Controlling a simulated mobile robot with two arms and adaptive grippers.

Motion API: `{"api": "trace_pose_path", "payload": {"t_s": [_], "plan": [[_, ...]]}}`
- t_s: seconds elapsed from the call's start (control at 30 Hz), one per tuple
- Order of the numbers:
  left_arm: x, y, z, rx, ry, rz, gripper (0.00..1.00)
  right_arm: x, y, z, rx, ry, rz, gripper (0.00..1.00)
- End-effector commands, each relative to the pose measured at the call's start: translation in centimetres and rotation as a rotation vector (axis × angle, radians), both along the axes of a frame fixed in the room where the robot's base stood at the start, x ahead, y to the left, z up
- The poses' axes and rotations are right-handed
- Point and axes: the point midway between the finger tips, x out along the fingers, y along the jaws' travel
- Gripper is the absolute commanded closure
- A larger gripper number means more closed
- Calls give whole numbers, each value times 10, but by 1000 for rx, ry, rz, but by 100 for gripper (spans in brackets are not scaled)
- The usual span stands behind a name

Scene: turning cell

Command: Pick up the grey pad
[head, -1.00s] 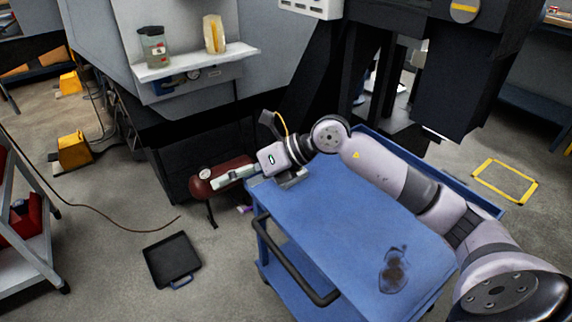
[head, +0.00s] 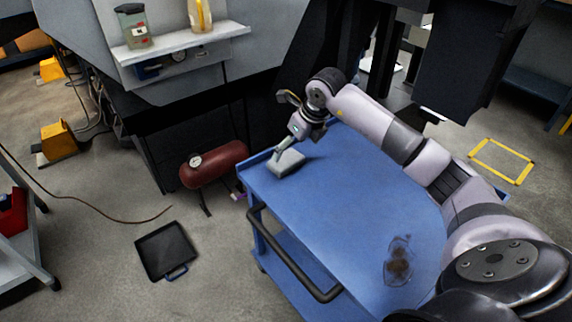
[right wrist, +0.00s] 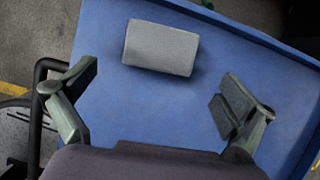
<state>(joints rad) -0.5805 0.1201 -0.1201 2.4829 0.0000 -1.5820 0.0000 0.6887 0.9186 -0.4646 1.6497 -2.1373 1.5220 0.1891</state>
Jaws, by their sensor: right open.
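The grey pad (head: 287,163) lies flat near the far left corner of the blue cart top (head: 335,215). In the right wrist view the pad (right wrist: 160,47) is a light grey block, with bare blue surface around it. My right gripper (head: 279,155) is above and close to the pad in the head view. In the right wrist view its two fingers (right wrist: 158,97) are spread wide, and the pad lies beyond the fingertips, between their lines. Nothing is between the fingers. My left gripper is not in view.
The cart has a raised rim and a black handle (head: 300,265). A dark stain (head: 398,262) marks its near end. A red tank (head: 214,165) stands left of the cart, and a black tray (head: 166,250) lies on the floor. The middle of the cart top is clear.

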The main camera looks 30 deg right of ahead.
Motion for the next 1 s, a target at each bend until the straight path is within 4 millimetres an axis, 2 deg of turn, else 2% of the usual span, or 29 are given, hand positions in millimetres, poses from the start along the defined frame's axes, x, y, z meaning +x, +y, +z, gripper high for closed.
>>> {"api": "trace_pose_path", "payload": {"t_s": [0.03, 0.27, 0.5, 0.6, 0.87, 1.0], "plan": [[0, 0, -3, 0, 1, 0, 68, 3, 1, -8, 2, 1, 0, 0], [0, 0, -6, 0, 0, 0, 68, 9, 2, -22, 1, 0, -1, 0], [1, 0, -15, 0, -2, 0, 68, 25, 4, -54, 3, 1, 0, 0], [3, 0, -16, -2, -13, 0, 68, 29, 4, -61, 3, 0, 1, 0], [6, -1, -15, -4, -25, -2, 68, 30, 4, -63, 1, -1, 0, 0], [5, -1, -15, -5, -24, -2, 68, 30, 4, -63, 1, -1, 0, 8]]}}
